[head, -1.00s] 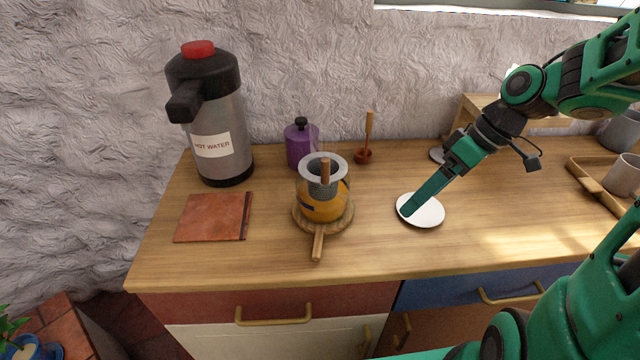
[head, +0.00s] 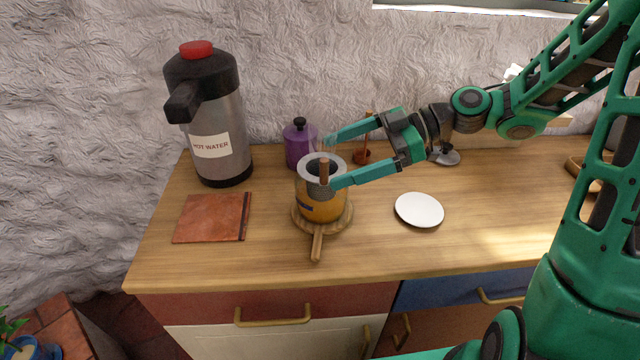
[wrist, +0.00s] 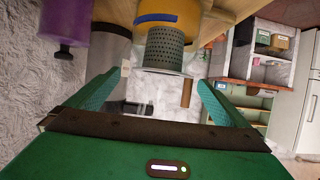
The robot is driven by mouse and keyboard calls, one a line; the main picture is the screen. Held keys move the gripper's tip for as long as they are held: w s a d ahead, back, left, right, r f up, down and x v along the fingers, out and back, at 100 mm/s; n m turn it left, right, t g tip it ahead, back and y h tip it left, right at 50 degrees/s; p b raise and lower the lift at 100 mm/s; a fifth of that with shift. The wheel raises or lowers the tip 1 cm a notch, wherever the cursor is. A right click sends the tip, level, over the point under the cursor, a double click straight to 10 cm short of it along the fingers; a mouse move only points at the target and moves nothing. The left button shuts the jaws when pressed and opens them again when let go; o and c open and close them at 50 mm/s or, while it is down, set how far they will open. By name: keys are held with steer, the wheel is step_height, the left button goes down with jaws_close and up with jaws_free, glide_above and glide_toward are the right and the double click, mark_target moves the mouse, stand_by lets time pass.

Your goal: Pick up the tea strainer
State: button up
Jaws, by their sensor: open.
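The tea strainer (head: 312,165) has a wide pale rim, a grey mesh basket and an upright wooden handle (head: 324,172). It sits in the top of a yellow-orange vessel (head: 318,208) on a round wooden board. My gripper (head: 332,163) is open and reaches in from the right at rim height. One finger is on the far side and one on the near side of the strainer. In the wrist view the strainer's mesh (wrist: 165,50) appears upside down, with its rim between and just beyond the fingertips. I cannot tell whether either finger touches it. The near finger hides part of the rim.
A purple canister (head: 297,150) stands close behind left, and a small brown pot with a wooden-handled tool (head: 361,157) is behind the gripper.

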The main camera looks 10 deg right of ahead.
mark_target(306, 173)
steer(key=shift+x, duration=2.75)
steer(key=shift+s+d+f, duration=0.1)
steer(key=shift+f, duration=0.05)
steer(key=c, duration=1)
